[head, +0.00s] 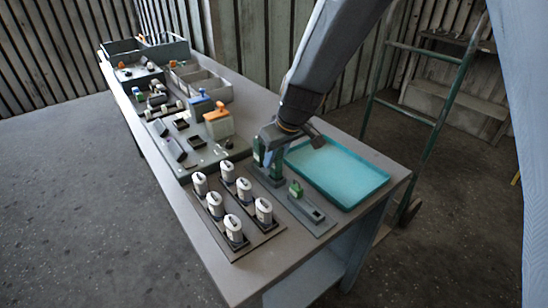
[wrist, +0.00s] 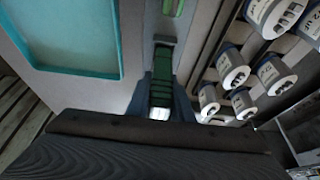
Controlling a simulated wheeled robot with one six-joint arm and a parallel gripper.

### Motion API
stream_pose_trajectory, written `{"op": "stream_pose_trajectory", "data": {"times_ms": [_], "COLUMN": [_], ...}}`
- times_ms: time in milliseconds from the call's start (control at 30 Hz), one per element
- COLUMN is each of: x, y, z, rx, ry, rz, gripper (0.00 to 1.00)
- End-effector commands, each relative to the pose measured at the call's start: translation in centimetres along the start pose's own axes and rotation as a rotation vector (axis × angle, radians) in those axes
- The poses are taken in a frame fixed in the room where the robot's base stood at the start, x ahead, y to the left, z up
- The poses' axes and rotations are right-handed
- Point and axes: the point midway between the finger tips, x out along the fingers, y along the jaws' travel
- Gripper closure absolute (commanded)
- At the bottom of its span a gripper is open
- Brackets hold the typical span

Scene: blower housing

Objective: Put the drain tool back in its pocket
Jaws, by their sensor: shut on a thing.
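My gripper (head: 268,158) points down over the table, between the white canisters and the teal tray. In the wrist view, my gripper (wrist: 161,92) is shut on a dark green, ribbed piece (wrist: 162,78) with a pale end, apparently the drain tool. In the head view, the jaws hide most of it. Green also shows at the top of the wrist view (wrist: 172,7). I cannot tell which recess is the tool's pocket.
Several white canisters (head: 233,227) stand in a dark rack left of my gripper. The empty teal tray (head: 337,170) lies close on the right. Bins, an orange-topped container (head: 218,124) and small parts fill the far table. The near right table corner is bare.

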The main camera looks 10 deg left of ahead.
Motion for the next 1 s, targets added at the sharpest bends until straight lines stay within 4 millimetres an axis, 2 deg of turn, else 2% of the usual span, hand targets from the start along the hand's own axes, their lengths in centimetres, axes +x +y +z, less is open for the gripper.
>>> {"op": "stream_pose_trajectory", "data": {"times_ms": [1000], "x": [1.6], "y": [0.0], "z": [0.6], "rx": [0.000], "ry": [0.000], "rz": [0.000], "gripper": [0.95]}}
